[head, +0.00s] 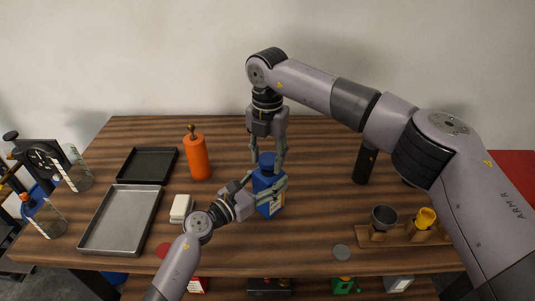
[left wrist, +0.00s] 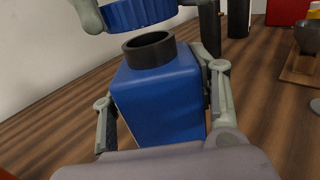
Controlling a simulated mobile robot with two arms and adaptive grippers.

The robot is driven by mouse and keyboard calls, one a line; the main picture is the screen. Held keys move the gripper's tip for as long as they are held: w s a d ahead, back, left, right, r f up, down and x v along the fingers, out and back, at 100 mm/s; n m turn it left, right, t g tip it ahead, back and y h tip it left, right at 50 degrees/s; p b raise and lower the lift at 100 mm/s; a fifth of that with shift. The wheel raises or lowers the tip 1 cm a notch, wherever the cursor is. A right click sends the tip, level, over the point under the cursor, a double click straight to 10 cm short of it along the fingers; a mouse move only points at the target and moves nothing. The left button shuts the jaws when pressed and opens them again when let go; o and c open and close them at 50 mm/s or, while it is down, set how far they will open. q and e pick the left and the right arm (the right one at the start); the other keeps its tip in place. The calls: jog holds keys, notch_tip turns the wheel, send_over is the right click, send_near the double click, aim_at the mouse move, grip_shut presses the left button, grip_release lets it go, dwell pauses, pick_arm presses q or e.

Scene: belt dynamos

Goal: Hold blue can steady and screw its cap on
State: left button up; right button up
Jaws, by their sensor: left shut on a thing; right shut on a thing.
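The blue can (head: 263,184) stands upright on the wooden table, with a pale label on its front. In the left wrist view, the can (left wrist: 160,105) has a short black open neck (left wrist: 149,52). My left gripper (head: 273,194) is shut on the can's body, one finger on each side. My right gripper (head: 267,164) points down from above, shut on the blue ribbed cap (head: 267,159). In the left wrist view the cap (left wrist: 140,13) is above the neck and apart from it, shifted slightly left in that picture.
An orange bottle (head: 198,157), a black tray (head: 132,163), a grey tray (head: 88,220) and a white block (head: 181,208) are to the left. A black cylinder (head: 364,162) and a wooden board (head: 397,239) with a metal cup (head: 383,217) and a yellow cup (head: 426,218) are to the right.

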jog(key=shift+f, duration=0.6)
jog(key=shift+f, duration=0.6)
jog(key=m, duration=0.6)
jog(key=shift+w+a, duration=0.15)
jog(key=shift+a, duration=0.1)
jog(key=m, duration=0.4)
jog(key=shift+w, duration=0.2)
jog(key=m, duration=0.4)
jog(key=shift+w+a+m, duration=0.1)
jog(key=shift+w+m, duration=0.1)
jog(key=shift+m, duration=0.2)
jog(key=m, duration=0.4)
jog(key=shift+w+m, duration=0.2)
jog(key=shift+m, duration=0.1)
